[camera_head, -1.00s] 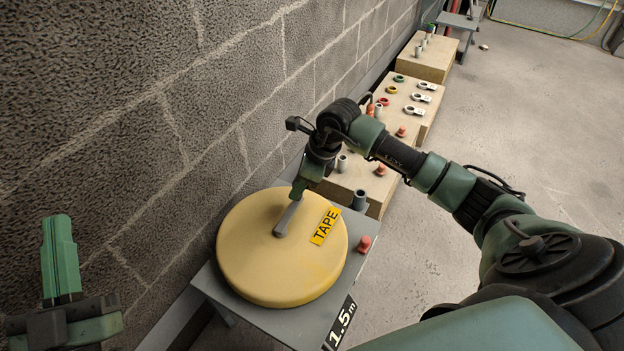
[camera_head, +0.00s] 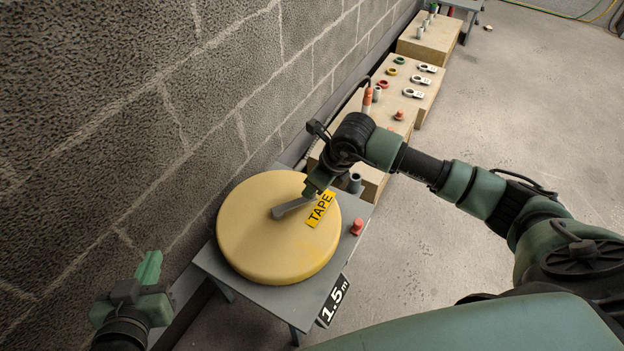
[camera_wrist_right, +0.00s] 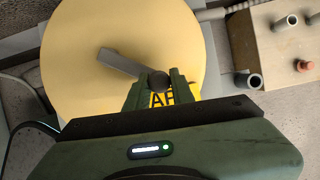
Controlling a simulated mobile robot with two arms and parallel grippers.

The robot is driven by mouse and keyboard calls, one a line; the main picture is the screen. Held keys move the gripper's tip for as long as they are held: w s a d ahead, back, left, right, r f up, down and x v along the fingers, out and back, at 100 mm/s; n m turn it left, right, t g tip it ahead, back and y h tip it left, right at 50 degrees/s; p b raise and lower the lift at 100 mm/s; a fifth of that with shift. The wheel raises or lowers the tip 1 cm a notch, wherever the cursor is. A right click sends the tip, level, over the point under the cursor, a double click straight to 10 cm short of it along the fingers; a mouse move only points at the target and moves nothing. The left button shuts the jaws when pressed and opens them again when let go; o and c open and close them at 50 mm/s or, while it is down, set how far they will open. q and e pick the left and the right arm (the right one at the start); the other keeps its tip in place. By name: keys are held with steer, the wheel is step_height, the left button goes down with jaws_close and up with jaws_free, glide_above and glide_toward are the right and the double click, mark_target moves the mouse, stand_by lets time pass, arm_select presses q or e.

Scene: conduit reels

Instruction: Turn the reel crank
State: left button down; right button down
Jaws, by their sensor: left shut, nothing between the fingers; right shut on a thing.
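The yellow reel (camera_head: 265,243) lies flat on a small grey table, with a yellow TAPE label (camera_head: 320,209) near its right edge. The grey crank arm (camera_head: 290,208) reaches from the reel's middle toward the label. My right gripper (camera_head: 308,190) is at the crank's outer end. In the right wrist view, its fingers (camera_wrist_right: 158,88) are shut around the round dark crank knob (camera_wrist_right: 158,80), and the crank arm also shows there (camera_wrist_right: 122,64). They partly cover the label. My left gripper (camera_head: 148,268) is shut and empty, left of the table and near the wall.
Behind stand wooden blocks (camera_head: 428,107) with rings and fittings. A block wall runs along the left; open floor lies right.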

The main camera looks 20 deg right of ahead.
arm_select(q)
steer(key=shift+s+f, duration=0.2)
steer(key=shift+f, duration=0.1)
arm_select(e)
steer(key=shift+s+a, duration=0.15)
steer(key=shift+s, duration=0.15)
steer(key=c, duration=1.2)
jaws_free()
steer(key=shift+a, duration=0.1)
arm_select(q)
steer(key=shift+a, duration=0.15)
arm_select(e)
steer(key=shift+r, duration=0.3)
arm_select(q)
steer(key=s+a+f+g+y+p, duration=0.1)
steer(key=s+a+f+g+p, duration=0.1)
steer(key=s+f+g, duration=0.3)
steer(key=s+f, duration=0.1)
steer(key=s, duration=0.1)
steer(key=shift+s+a+g+y, duration=0.3)
steer(key=shift+s+a, duration=0.05)
steer(key=shift+a, duration=0.05)
arm_select(e)
steer(key=v, duration=0.7)
steer(key=shift+r, duration=0.1)
